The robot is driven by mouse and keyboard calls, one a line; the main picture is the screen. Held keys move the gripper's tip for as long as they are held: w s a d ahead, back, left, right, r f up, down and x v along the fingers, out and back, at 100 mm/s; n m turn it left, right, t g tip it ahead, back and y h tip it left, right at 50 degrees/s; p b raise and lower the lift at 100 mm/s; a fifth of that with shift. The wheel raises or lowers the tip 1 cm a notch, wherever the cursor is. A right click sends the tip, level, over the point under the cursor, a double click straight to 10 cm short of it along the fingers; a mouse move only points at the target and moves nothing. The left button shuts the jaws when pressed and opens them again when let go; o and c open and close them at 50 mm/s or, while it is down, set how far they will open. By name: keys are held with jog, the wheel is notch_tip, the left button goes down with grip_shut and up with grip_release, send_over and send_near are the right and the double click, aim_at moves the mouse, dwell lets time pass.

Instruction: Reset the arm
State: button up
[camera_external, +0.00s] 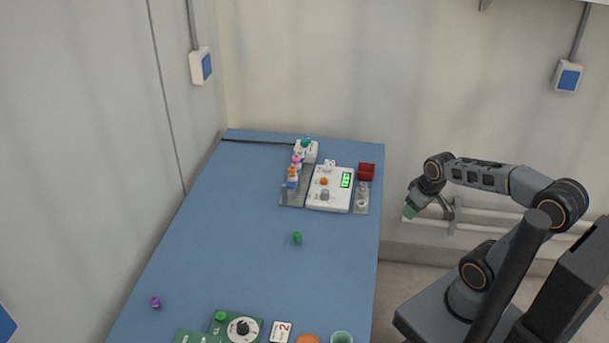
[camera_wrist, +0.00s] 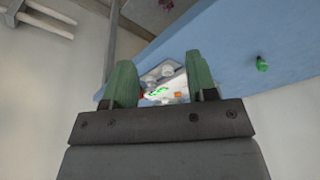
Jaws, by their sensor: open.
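My gripper (camera_external: 411,211) hangs at the end of my bent arm, to the right of the blue table (camera_external: 255,240) and apart from it in the external view. In the wrist view my gripper (camera_wrist: 162,82) shows two green fingers set well apart, with nothing held between them. The gap between the fingers frames a white device, which lies on the table beyond them.
A white device (camera_external: 318,196) with a green display stands at the table's back right, beside a red block (camera_external: 366,171) and small figures (camera_external: 293,172). A green peg (camera_external: 297,238) and a purple peg (camera_external: 155,302) stand apart. A green board (camera_external: 222,314) lies in front.

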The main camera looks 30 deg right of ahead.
jog(key=shift+s+d+f+m+h, duration=0.25)
jog(key=shift+s+d+m+h, duration=0.15)
jog(key=shift+s+d+m, duration=0.4)
